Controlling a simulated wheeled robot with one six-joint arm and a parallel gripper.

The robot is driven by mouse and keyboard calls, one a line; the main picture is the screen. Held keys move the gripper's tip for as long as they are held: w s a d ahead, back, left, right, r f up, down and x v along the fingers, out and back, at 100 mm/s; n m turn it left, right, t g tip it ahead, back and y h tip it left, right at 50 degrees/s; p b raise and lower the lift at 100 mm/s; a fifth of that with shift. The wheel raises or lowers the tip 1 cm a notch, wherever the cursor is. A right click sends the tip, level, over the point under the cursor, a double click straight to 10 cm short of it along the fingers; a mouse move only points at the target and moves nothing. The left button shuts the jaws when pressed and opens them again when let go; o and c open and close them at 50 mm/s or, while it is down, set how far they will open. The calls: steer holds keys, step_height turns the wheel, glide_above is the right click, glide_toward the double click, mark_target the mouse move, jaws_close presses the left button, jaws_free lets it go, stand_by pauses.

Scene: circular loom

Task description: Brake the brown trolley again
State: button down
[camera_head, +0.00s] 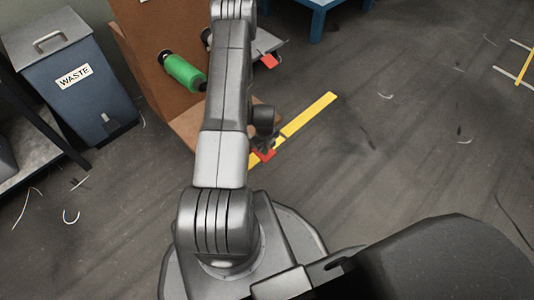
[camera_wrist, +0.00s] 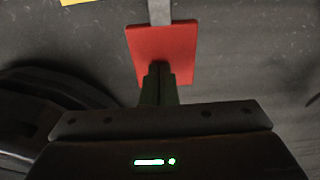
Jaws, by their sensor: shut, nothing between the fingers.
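The brown trolley (camera_head: 160,55) stands at the upper left of the head view, partly behind my arm, with a green bobbin (camera_head: 183,73) on its panel. A red pedal (camera_head: 263,156) shows low at its near side by a yellow floor strip. In the wrist view the red pedal (camera_wrist: 163,45) lies on a grey stem. My gripper (camera_wrist: 160,70) is shut and empty, its fingertips over the pedal's near edge; I cannot tell whether they touch. In the head view a dark part just above the pedal looks like my gripper (camera_head: 266,142). Whether the pedal is up or down is unclear.
A blue waste bin (camera_head: 75,85) and a dark rack (camera_head: 40,130) stand at the left. Another red pedal (camera_head: 269,61) shows farther back, near a blue table (camera_head: 315,10). The yellow strip (camera_head: 308,115) crosses the floor. The floor at the right is open, with scattered thread scraps.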

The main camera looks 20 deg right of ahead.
steer(key=shift+f+b, duration=0.9)
steer(key=shift+f, duration=0.3)
steer(key=s+d+r+p, duration=0.1)
steer(key=s+r+p, duration=0.1)
steer(key=r, duration=0.4)
steer(key=s+d+r+p, duration=0.1)
steer(key=s+r+p, duration=0.1)
steer(key=r, duration=0.5)
steer(key=shift+s+r+p, duration=0.2)
steer(key=shift+s+p, duration=0.2)
steer(key=shift+p, duration=0.25)
steer(key=shift+f, duration=0.1)
